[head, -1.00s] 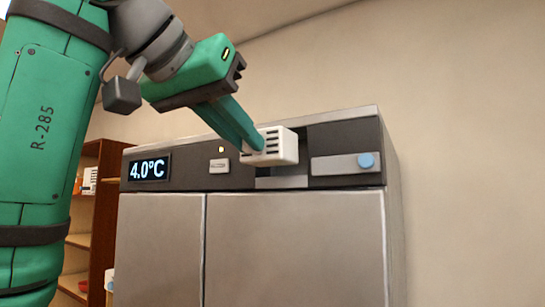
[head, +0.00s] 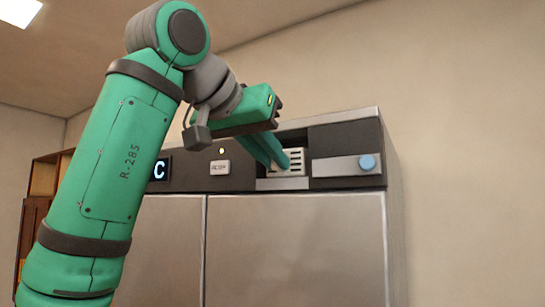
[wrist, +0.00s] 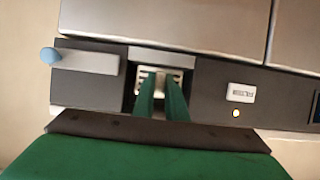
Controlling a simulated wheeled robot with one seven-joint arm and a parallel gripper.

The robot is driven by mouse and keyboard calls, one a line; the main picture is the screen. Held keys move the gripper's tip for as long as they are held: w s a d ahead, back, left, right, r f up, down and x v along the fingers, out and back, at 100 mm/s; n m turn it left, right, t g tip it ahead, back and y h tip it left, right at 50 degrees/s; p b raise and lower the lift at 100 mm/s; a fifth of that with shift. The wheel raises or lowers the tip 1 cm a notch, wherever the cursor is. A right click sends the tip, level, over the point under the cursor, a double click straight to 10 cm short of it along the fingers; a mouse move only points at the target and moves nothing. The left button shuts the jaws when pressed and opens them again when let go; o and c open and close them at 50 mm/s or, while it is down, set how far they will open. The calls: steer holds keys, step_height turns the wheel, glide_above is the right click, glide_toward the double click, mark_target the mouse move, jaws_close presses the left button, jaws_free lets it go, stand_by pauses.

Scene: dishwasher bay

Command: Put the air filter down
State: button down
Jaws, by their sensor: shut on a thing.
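The air filter (head: 291,162) is a small white block with dark slots. It sits within the open recess (head: 283,184) in the dark top panel of the steel cabinet. My gripper (head: 283,162) is shut on it, with its green fingers reaching into the recess. In the wrist view, my gripper (wrist: 161,90) points into the recess and the filter (wrist: 174,73) shows partly behind the fingers. The fingers hide part of the filter. I cannot tell whether it touches the back of the recess.
A grey flap with a blue knob (head: 367,162) is to the right of the recess. A labelled button (head: 220,168), a small lit lamp (head: 222,151) and a partly covered display (head: 161,169) are to the left. The cabinet's steel doors (head: 290,240) are below. Shelves stand at the far left.

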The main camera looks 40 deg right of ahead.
steer(key=shift+f, duration=0.15)
steer(key=c, duration=1.8)
jaws_free()
steer(key=shift+o, duration=0.2)
steer(key=v, duration=1.2)
